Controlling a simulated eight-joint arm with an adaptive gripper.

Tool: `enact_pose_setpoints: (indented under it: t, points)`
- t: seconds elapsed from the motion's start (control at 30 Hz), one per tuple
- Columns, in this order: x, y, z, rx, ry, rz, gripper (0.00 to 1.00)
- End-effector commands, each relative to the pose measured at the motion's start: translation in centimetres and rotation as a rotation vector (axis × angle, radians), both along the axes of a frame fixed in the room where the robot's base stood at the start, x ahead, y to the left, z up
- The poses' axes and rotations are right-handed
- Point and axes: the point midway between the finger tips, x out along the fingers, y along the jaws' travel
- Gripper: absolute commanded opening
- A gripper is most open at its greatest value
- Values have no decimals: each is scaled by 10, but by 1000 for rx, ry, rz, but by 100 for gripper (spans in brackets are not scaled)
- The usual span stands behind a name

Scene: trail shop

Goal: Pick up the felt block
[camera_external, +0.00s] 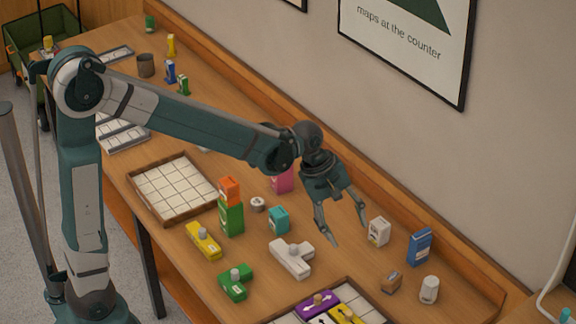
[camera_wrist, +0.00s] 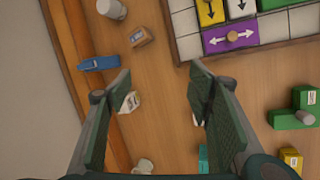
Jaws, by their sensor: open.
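I cannot tell which piece is felt; no label I can read names it. My gripper (camera_external: 350,233) is open and empty above the table, also seen in the wrist view (camera_wrist: 160,85). A white box (camera_external: 379,232) stands just right of the fingers; in the wrist view the box (camera_wrist: 128,103) shows beside the left finger. A small brown block (camera_external: 391,281) lies farther to the front right, and in the wrist view the brown block (camera_wrist: 141,37) is beyond the fingertips. A white T-shaped piece (camera_external: 291,258) lies left of the gripper.
A blue box (camera_external: 420,247) and white cylinder (camera_external: 429,290) stand at right. A teal block (camera_external: 279,220), pink block (camera_external: 283,180), stacked orange block (camera_external: 229,190) and green block (camera_external: 231,218) are left. A tray holds a purple arrow tile (camera_wrist: 231,38). The wall borders the back.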

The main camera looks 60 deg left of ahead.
Motion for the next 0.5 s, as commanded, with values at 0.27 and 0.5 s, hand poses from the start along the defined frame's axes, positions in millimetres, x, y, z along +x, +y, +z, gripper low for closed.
enact_pose_setpoints:
  t: [0.27, 0.5]
  points:
    - [35, -22, -24, -69, 93, 135, 51]
    - [61, -41, -50, -123, 177, 252, 51]
